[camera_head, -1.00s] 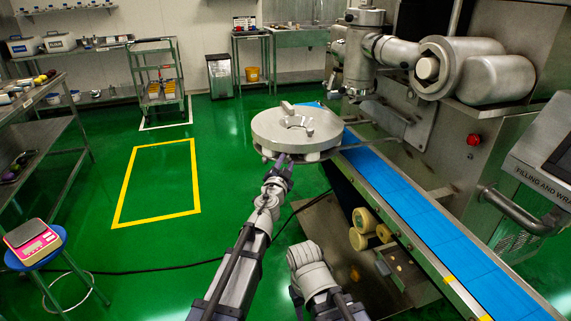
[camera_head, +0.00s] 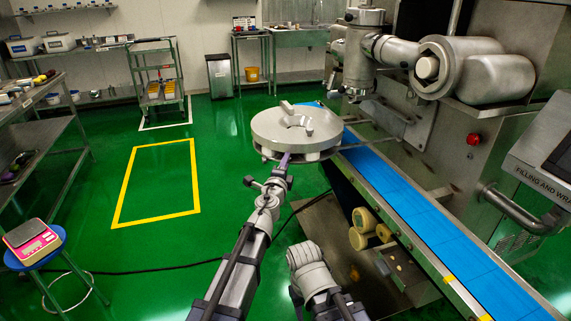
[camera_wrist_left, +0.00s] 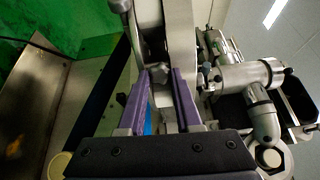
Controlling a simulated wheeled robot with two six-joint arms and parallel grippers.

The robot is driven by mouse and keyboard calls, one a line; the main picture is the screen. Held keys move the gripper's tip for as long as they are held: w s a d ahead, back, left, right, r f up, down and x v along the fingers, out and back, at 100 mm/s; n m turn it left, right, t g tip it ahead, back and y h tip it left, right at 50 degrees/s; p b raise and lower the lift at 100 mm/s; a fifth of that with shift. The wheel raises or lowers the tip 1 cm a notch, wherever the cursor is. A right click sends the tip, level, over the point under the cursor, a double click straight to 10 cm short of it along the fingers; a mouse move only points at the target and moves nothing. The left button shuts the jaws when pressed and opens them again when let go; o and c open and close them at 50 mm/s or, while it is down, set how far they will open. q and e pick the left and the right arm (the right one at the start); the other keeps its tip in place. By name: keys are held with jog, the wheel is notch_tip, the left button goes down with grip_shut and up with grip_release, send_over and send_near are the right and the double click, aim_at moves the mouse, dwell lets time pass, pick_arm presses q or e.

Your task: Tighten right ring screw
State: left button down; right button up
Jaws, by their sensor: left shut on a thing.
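In the left wrist view, the purple fingers of my left gripper (camera_wrist_left: 164,72) are shut on a small metal screw (camera_wrist_left: 158,75) beneath the ring's side. The screw shows only in part between the fingertips. In the head view the screw is hidden. My right gripper is not in view; only part of that arm shows.
The blue belt conveyor (camera_head: 420,215) runs toward the lower right beside the steel machine (camera_head: 520,35). A jointed metal pipe head (camera_head: 370,50) stands over the belt. A blue stool (camera_head: 38,258) with a pink scale is at the left. Green floor is open between.

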pick_arm(q)
jog(key=m, duration=1.3)
jog(key=shift+f, duration=0.1)
jog(key=shift+m, duration=0.5)
jog(key=c, duration=0.6)
grip_release()
jog(key=v, duration=0.8)
